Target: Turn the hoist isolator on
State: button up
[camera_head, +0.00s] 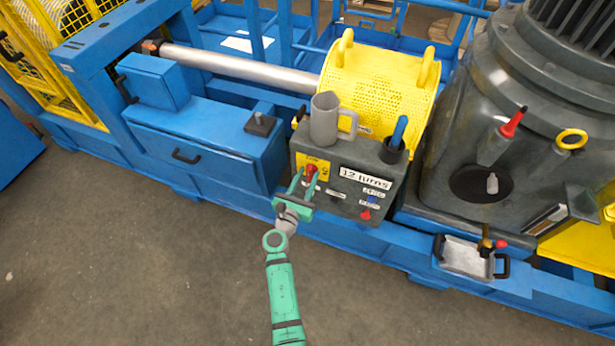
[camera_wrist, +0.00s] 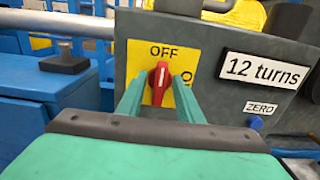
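The hoist isolator is a red rotary knob (camera_wrist: 160,82) on a yellow plate (camera_wrist: 141,57) marked OFF at the top, with another, partly hidden mark at the right. Its white pointer line stands about upright, toward OFF. In the head view the red knob (camera_head: 311,171) is at the upper left of the dark control box (camera_head: 343,195). My green gripper (camera_head: 305,183) reaches it from the front. In the wrist view the gripper's fingers (camera_wrist: 159,98) are spread, one on each side of the knob. Gaps show between fingers and knob; contact at the tips cannot be told.
The control box also carries a "12 turns" label (camera_head: 366,179), a blue ZERO button (camera_wrist: 255,122) and a red button (camera_head: 365,215). A grey jug (camera_head: 323,119) and a cup with a blue handle (camera_head: 392,150) stand on top. Blue frame (camera_head: 200,140) lies left; open floor lies in front.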

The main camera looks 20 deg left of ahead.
jog(key=shift+w, duration=0.15)
jog(key=shift+c, duration=0.6)
grip_shut()
jog(key=shift+m, duration=0.4)
jog(key=m, duration=0.3)
jog(key=shift+d+m, duration=0.15)
jog(key=shift+m, duration=0.25)
jog(key=m, duration=0.4)
jog(key=shift+d+f+m, duration=0.1)
jog(key=shift+f+m, duration=0.05)
jog(key=shift+m, duration=0.15)
jog(key=m, duration=0.4)
jog(key=shift+f, duration=0.1)
jog(key=m, duration=0.4)
jog(key=shift+f, duration=0.15)
jog(key=shift+m, duration=0.5)
